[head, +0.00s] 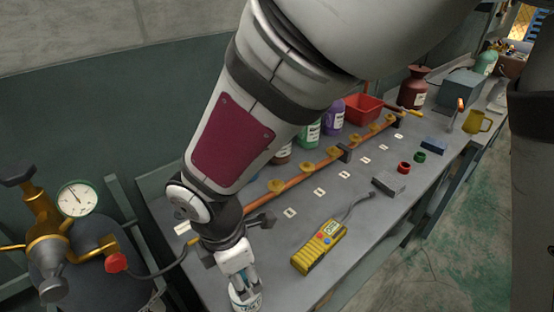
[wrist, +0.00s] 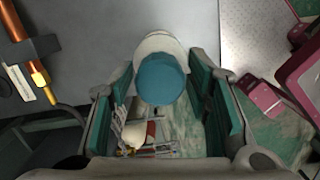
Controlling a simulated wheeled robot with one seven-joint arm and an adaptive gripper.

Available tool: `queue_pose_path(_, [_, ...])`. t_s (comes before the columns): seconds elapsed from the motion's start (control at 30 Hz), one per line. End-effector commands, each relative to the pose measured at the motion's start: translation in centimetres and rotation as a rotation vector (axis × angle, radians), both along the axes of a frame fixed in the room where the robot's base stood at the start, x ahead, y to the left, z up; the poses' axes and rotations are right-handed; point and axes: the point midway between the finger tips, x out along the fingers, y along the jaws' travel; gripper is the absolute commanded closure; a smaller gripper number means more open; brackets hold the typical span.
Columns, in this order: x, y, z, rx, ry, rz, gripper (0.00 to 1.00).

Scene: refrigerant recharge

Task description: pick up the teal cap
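The teal cap (wrist: 162,80) is round and shows from above in the middle of the wrist view. It sits over a white container (wrist: 158,42), whose pale rim shows behind it. In the head view the white labelled container (head: 246,299) is at the bottom edge, partly hidden under my gripper (head: 240,275); I cannot make out the cap there. In the wrist view my gripper (wrist: 172,82) is open, with teal-padded fingers on both sides of the cap. Gaps show between the fingers and the cap, and nothing is held.
A yellow meter (head: 319,247) lies right of my gripper on the grey bench (head: 300,220). An orange pipe (head: 325,172) with several yellow valves runs behind. A gas cylinder with a gauge (head: 78,199) stands at left. Red (head: 404,168) and green rings (head: 420,156) lie farther right.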

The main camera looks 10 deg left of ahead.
Motion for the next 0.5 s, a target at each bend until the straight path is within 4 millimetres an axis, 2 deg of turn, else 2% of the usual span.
queue_pose_path(0.03, [0.01,0.0,0.01,0.0,0.0,0.0,0.74])
queue_pose_path(0.1, [0.01,0.0,0.01,0.0,0.0,0.0,0.84])
queue_pose_path(0.5, [0.04,0.01,0.3,0.001,-0.001,-0.001,0.84])
